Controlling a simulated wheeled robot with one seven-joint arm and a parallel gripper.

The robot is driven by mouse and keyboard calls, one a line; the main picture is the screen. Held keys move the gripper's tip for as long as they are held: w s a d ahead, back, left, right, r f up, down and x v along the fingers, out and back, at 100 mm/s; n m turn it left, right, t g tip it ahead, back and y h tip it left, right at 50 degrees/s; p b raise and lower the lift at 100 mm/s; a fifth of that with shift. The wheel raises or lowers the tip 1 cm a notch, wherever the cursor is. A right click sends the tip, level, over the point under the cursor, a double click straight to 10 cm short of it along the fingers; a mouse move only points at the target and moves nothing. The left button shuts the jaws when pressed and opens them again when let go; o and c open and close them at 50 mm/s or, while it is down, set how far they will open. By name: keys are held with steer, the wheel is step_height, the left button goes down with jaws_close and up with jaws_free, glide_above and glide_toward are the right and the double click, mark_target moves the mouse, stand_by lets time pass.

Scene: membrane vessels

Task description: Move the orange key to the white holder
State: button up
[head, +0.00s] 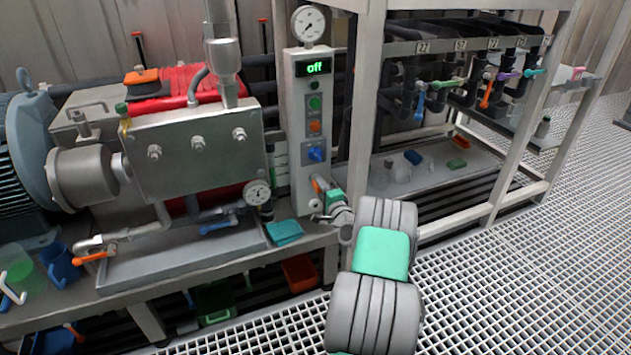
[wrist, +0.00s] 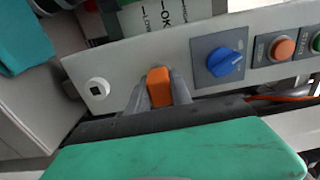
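The orange key (wrist: 158,87) is between the two grey fingers of my gripper (wrist: 160,92) in the wrist view, with the fingers touching its sides. In the head view, the orange key (head: 317,184) shows low on the control panel, beside my gripper (head: 328,194). Its shaft is hidden, so I cannot tell whether it sits in the panel. The white holder (wrist: 97,88) is a round white piece with a dark square centre, on the panel to the left of the key in the wrist view, apart from my gripper.
A blue rotary switch (wrist: 225,62) and an orange button (wrist: 283,47) sit to the right of the key in the wrist view. A teal box (head: 284,232) lies on the bench below. A frame post stands close to my arm.

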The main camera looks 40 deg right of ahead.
jaws_close()
stand_by(0.8)
steer(key=v, duration=0.6)
stand_by(1.1)
step_height(320, 180, down, 11)
steer(key=m+b, duration=0.3)
steer(key=m, duration=1.5)
steer(key=shift+s+f, duration=0.2)
steer(key=shift+s, duration=0.2)
